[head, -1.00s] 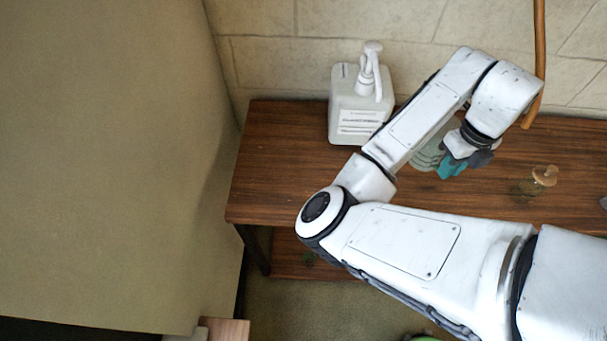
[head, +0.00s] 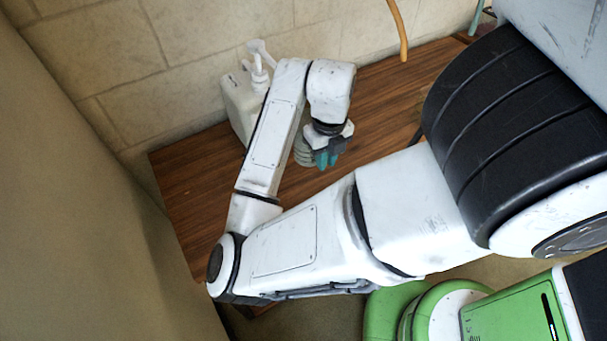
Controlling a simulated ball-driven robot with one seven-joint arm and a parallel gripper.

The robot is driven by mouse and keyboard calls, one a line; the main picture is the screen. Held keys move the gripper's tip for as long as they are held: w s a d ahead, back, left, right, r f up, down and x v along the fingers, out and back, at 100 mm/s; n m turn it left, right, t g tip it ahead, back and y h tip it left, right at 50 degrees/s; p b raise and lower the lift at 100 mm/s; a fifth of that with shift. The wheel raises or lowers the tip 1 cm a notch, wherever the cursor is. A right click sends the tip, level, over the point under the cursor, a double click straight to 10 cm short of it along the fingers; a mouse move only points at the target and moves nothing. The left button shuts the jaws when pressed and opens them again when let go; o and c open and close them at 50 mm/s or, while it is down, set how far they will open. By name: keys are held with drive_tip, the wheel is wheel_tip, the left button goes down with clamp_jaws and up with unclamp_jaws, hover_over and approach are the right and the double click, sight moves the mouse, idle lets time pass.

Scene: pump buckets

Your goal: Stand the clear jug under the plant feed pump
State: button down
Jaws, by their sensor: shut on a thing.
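A white canister (head: 241,108) with a white pump head (head: 261,55) stands upright on the wooden bench against the wall, partly behind my arm. It is the only pump container I see; its label is hidden now, so I cannot confirm that it is plant feed. My gripper (head: 325,158), with teal fingertips, is right of the canister. It is shut on the clear jug (head: 302,152), a ribbed, see-through vessel mostly hidden by the gripper and arm. I cannot tell whether the jug touches the bench or whether it is under the spout.
The wooden bench (head: 385,93) is bare right of my gripper and at its left end (head: 190,180). An orange hose (head: 398,30) hangs at the wall. A plain panel or wall (head: 90,200) closes off the left. My arm hides much of the bench front.

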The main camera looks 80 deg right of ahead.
drive_tip(key=shift+w+d+f, duration=0.2)
drive_tip(key=shift+w+f, duration=0.55)
drive_tip(key=shift+f, duration=0.75)
drive_tip(key=shift+w+d+f, duration=0.15)
drive_tip(key=shift+w+f, duration=0.65)
drive_tip(key=shift+f, duration=0.7)
drive_tip(key=shift+w+d+f, duration=0.2)
drive_tip(key=shift+w+f, duration=0.55)
drive_tip(key=shift+f, duration=0.75)
drive_tip(key=shift+f, duration=0.2)
drive_tip(key=c, duration=1.1)
unclamp_jaws()
drive_tip(key=shift+r, duration=0.1)
wheel_tip(320, 180, up, 8)
